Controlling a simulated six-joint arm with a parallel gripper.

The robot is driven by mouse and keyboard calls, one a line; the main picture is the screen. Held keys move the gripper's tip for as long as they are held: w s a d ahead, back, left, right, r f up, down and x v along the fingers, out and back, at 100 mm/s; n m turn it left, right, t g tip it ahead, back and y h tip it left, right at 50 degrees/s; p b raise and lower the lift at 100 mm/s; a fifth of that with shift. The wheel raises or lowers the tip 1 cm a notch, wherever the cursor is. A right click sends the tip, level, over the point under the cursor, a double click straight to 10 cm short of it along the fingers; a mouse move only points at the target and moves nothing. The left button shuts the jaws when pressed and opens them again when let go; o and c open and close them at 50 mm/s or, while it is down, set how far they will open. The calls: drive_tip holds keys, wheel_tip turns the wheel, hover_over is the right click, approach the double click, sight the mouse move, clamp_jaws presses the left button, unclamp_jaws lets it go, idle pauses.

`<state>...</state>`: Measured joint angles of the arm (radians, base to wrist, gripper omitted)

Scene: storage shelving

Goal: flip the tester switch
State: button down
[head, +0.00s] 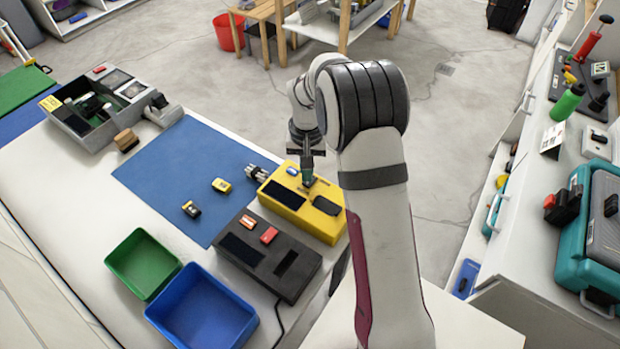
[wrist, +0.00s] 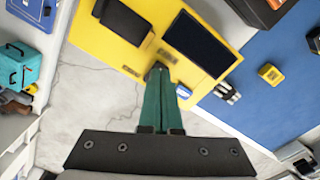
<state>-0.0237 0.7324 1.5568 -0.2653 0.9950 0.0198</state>
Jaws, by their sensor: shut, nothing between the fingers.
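The yellow tester box (head: 299,221) stands at the right edge of the work table, with a dark screen (head: 284,195) and a black oblong part (head: 326,205) on top. In the wrist view the box (wrist: 160,30) shows the screen (wrist: 200,40) and the black part (wrist: 123,20). A small blue and white piece (head: 293,171) sits near its far edge; I cannot tell whether it is the switch. My gripper (head: 308,184) points down, shut and empty, at the far side of the box top. Its green fingertips (wrist: 158,70) hide what lies beneath; contact is unclear.
A black box (head: 267,256) with two small items on it stands in front of the tester. A blue mat (head: 185,170) with loose batteries lies to the left. Green (head: 144,288) and blue (head: 202,340) bins stand nearer. Grey floor is open beyond the table edge.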

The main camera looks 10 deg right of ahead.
drive_tip(key=shift+f, duration=0.65)
drive_tip(key=shift+r, duration=3.55)
drive_tip(key=s+a+r+m+y, duration=0.1)
drive_tip(key=s+r, duration=0.4)
drive_tip(key=s, duration=0.4)
drive_tip(key=s+r+m, duration=0.1)
drive_tip(key=s+r, duration=0.4)
drive_tip(key=s, duration=0.5)
drive_tip(key=s+a+f, duration=0.1)
drive_tip(key=s, duration=1.2)
drive_tip(key=shift+s+a+f+m+y, duration=0.2)
drive_tip(key=shift+s+f+m+y, duration=0.1)
drive_tip(key=shift+y, duration=0.1)
